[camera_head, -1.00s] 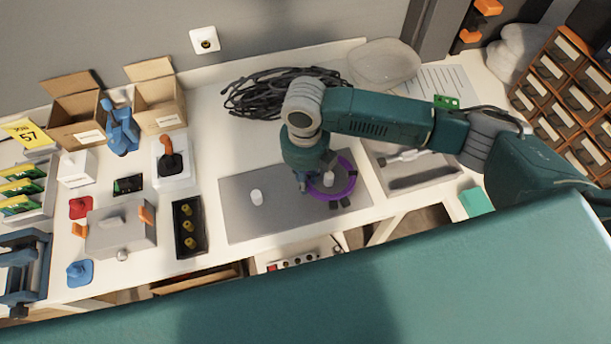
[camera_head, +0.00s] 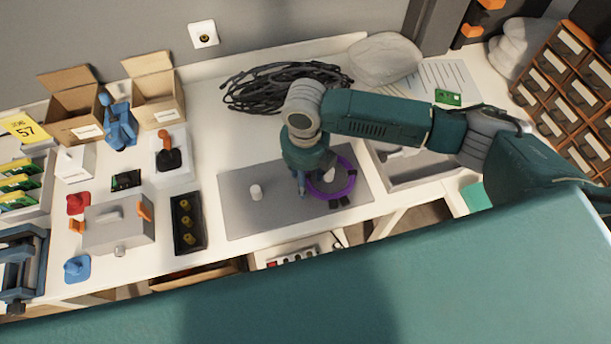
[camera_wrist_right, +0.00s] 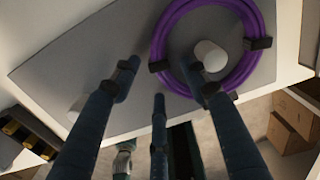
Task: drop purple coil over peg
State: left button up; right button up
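The purple coil (camera_head: 351,190), bound with black ties, is around the right white peg (camera_head: 329,175) on the grey mat (camera_head: 236,214). In the right wrist view the coil (camera_wrist_right: 249,17) encircles this peg (camera_wrist_right: 210,56) and looks flat and low around it. A second white peg (camera_head: 256,192) stands bare on the left of the mat. My right gripper (camera_head: 303,188) is above the coil's left side. In the wrist view my right gripper (camera_wrist_right: 164,72) has its fingers spread, with one over the ring and the others left of it. My left gripper does not show.
Black cables (camera_head: 285,87) lie behind the mat. A black tray with yellow parts (camera_head: 186,224) and a grey box (camera_head: 119,224) stand to its left. A shallow grey tray (camera_head: 425,172) is to its right. The table's front edge runs close below the mat.

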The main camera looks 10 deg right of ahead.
notch_tip(320, 180, up, 12)
dwell(0.6)
dwell(0.5)
